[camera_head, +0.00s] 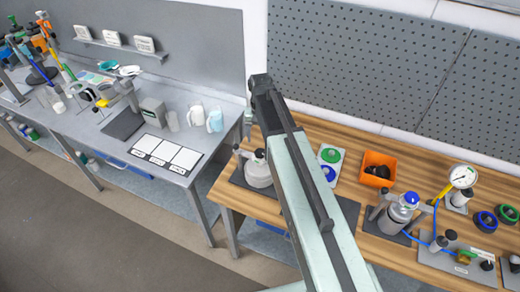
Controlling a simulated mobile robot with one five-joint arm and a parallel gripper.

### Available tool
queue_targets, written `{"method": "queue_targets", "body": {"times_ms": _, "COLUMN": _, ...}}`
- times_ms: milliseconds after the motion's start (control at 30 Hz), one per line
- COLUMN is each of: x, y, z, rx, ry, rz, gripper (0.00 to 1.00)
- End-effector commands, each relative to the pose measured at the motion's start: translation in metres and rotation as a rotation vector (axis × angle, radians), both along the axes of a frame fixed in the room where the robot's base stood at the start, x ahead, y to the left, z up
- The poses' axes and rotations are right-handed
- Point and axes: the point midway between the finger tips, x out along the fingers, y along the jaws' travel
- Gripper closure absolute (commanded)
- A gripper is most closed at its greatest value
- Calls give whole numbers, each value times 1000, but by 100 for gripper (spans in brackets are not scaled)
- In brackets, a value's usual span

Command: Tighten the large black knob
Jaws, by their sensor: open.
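Several small black knob-like parts show, and I cannot tell from size alone which is the large black knob. One dark cap (259,154) tops the pale rounded vessel (257,174) on a dark mat, just left of my arm on the wooden bench. Dark rounded pieces (378,171) lie in the orange bin (377,181). Another small black knob (487,265) sits on the grey plate at the lower right. My pale arm rises through the middle to a dark joint and covers part of the bench. I cannot make out my gripper's fingers.
On the wooden bench (240,208) stand a blue-topped metal vessel (397,214), a pressure gauge (462,177) and blue and green rings (485,220). A grey bench (190,94) with tools and cups lies left. Pegboard (375,55) stands behind. The left floor is clear.

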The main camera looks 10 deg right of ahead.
Motion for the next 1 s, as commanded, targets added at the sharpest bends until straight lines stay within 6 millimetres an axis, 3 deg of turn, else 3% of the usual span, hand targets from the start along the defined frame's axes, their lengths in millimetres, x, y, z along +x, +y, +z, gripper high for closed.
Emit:
{"method": "queue_targets", "body": {"times_ms": 200, "x": 0, "y": 0, "z": -1, "rx": 0, "ry": 0, "rz": 775, "gripper": 33}}
{"method": "queue_targets", "body": {"times_ms": 400, "x": -1, "y": 0, "z": -2, "rx": -1, "ry": 0, "rz": 1187, "gripper": 33}}
{"method": "queue_targets", "body": {"times_ms": 733, "x": -1, "y": 0, "z": -11, "rx": -1, "ry": 0, "rz": 1247, "gripper": 33}}
{"method": "queue_targets", "body": {"times_ms": 1000, "x": -1, "y": 0, "z": -55, "rx": -2, "ry": 0, "rz": 1245, "gripper": 33}}
